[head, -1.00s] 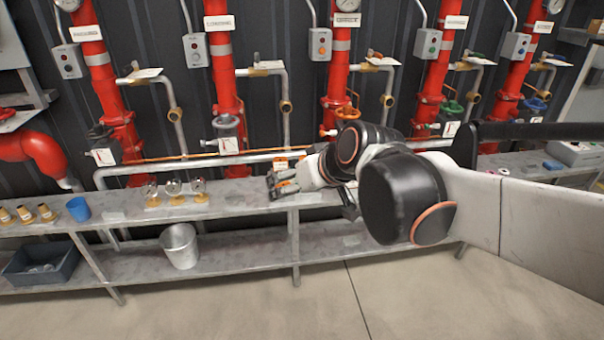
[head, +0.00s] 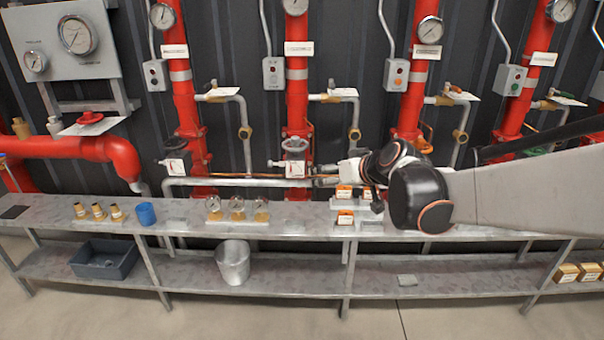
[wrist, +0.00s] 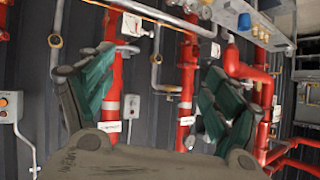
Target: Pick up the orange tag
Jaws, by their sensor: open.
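Several small orange pieces with white labels sit on the upper shelf in the head view, just below and left of my arm's end. One orange tag (head: 345,217) is near the front edge, and others (head: 344,192) stand behind it. I cannot tell which is the task's tag. My gripper (wrist: 162,75) is open and empty in the wrist view, its green-padded fingers wide apart. It faces the red pipes and dark wall, with no tag between the fingers. In the head view my arm mostly hides it.
The grey metal shelf (head: 290,213) holds brass fittings (head: 97,211), a blue cup (head: 146,214) and gauges (head: 237,207). A bucket (head: 233,262) and dark bin (head: 105,259) stand below. Red pipes (head: 297,70) with valves rise behind. The floor in front is clear.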

